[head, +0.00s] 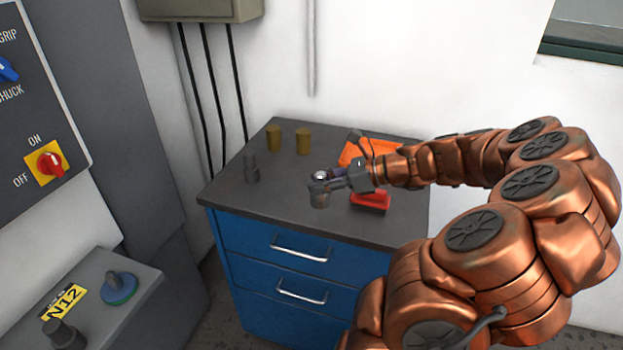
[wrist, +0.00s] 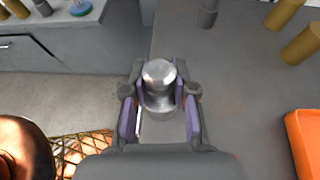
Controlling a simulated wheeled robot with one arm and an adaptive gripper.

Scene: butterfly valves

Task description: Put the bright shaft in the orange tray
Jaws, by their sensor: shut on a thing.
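The bright shaft (wrist: 159,83) is a shiny silver piece with a rounded top. It is between the purple-lined fingers of my gripper (wrist: 160,115), which is shut on it. In the head view the shaft's shiny top (head: 320,175) shows at the tip of my gripper (head: 325,184), over the cabinet top. Its lower end is hard to make out. The orange tray (head: 352,153) lies at the back right of the cabinet top, partly hidden by my arm. Its edge also shows at the right of the wrist view (wrist: 298,140).
A red block-like item (head: 371,201) is just right of my gripper. A dark grey shaft-like part (head: 251,168) stands at the left, with two brass cylinders (head: 274,138) (head: 303,141) behind. The blue cabinet's dark top (head: 270,205) is clear at the front left.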

